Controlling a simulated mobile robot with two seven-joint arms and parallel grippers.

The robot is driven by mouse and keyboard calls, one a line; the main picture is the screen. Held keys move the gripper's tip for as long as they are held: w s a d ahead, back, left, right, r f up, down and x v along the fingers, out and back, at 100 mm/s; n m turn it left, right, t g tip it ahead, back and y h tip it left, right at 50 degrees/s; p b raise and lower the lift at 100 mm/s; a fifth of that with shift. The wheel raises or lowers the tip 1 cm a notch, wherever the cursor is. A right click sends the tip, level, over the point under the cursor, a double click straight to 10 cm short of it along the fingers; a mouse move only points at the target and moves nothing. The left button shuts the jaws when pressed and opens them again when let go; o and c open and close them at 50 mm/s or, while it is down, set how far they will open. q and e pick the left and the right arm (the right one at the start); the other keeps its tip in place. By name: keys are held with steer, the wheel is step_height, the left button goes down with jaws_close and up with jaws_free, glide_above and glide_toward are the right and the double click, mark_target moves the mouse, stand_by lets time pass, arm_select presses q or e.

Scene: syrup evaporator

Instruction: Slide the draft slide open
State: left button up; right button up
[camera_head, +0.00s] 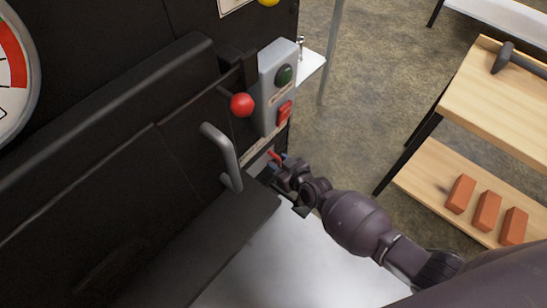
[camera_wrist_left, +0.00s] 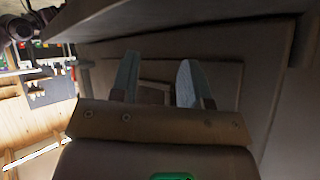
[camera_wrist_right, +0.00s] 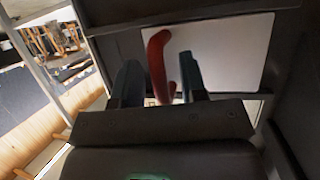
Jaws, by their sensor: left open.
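A red handle (camera_head: 275,157), which looks like that of the draft slide, sits low on the dark evaporator front, below the grey control box. In the right wrist view the hooked red handle (camera_wrist_right: 159,60) stands between my spread fingers, in front of a pale plate (camera_wrist_right: 235,58). My right gripper (camera_head: 277,166) is open around the handle; I cannot tell whether a finger touches it. My left gripper (camera_wrist_left: 158,80) is open and empty in its wrist view, facing dark panels. It does not show in the head view.
A grey door handle (camera_head: 222,155) and a red ball knob (camera_head: 242,105) stick out left of my right gripper. The control box (camera_head: 272,88) has a green button and a red switch. A wooden bench (camera_head: 490,95) with several bricks stands right. Open floor lies between.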

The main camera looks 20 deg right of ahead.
arm_select(q)
steer(key=shift+s, duration=0.3)
arm_select(e)
steer(key=shift+r, duration=0.1)
arm_select(q)
steer(key=shift+f, duration=0.1)
arm_select(e)
jaws_close()
arm_select(q)
steer(key=shift+a+r, duration=0.15)
steer(key=shift+r, duration=0.05)
steer(key=shift+s+a, duration=0.1)
steer(key=shift+a, duration=0.1)
steer(key=shift+s+a+f, duration=0.1)
steer(key=shift+f, duration=0.1)
arm_select(e)
steer(key=shift+s+a, duration=0.5)
steer(key=shift+a, duration=0.3)
jaws_free()
